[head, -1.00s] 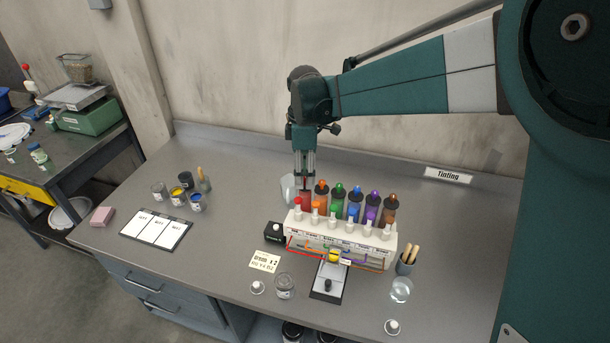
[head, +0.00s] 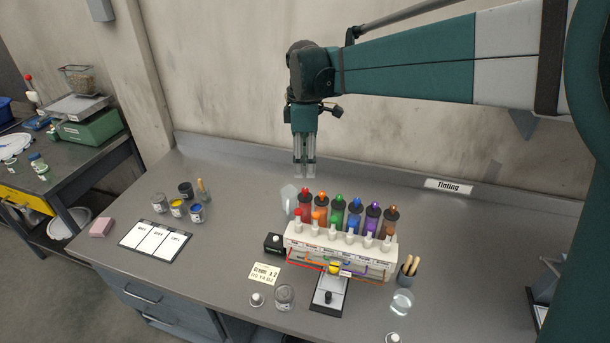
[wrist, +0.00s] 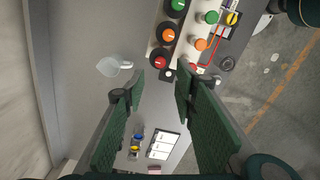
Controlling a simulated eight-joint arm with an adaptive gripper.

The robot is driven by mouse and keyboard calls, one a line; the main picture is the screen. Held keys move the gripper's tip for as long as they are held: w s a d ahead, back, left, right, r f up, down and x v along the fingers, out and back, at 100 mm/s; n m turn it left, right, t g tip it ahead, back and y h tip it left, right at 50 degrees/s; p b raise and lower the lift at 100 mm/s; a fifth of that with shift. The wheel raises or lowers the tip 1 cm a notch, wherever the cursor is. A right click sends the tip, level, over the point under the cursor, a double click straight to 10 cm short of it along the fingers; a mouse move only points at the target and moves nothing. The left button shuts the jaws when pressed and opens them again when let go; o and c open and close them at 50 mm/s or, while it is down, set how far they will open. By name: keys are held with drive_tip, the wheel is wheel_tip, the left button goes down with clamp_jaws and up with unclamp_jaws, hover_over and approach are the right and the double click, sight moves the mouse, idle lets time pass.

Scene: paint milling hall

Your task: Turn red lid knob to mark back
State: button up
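The red lid knob (head: 306,192) tops the leftmost bottle in the back row of the rack. It also shows in the wrist view (wrist: 161,58), just beyond the fingertips, with a pale pointer line on top. My gripper (head: 305,176) hangs straight down above the red lid knob, apart from it. In the wrist view my gripper (wrist: 160,78) has its two fingers spread with nothing between them. The exact heading of the red pointer is too small to tell in the head view.
The white rack (head: 340,240) holds orange, green, blue, purple and brown lids to the right. A clear jug (head: 288,198) stands close left of the red bottle. A black box (head: 274,243) sits at the rack's left end.

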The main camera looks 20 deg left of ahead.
drive_tip(key=shift+r, duration=1.6)
drive_tip(key=shift+d, duration=0.15)
drive_tip(key=s+d+r+m+t+y+b, duration=0.15)
drive_tip(key=s+d+m, duration=0.3)
drive_tip(key=d, duration=0.85)
drive_tip(key=s+d+r+m+t+h, duration=0.15)
drive_tip(key=s+d+m, duration=0.3)
drive_tip(key=d, duration=0.75)
drive_tip(key=s+d+f+m+t, duration=0.2)
drive_tip(key=s+d+f+m, duration=0.3)
drive_tip(key=s+d, duration=0.3)
drive_tip(key=s+d+f+m+t+b, duration=0.1)
drive_tip(key=s+d+f+m, duration=0.4)
drive_tip(key=d, duration=0.5)
drive_tip(key=s+m+t, duration=0.1)
drive_tip(key=s+m, duration=0.1)
drive_tip(key=s, duration=0.1)
drive_tip(key=shift+s+d+f, duration=0.15)
drive_tip(key=shift+s+f, duration=0.05)
drive_tip(key=shift+f, duration=0.2)
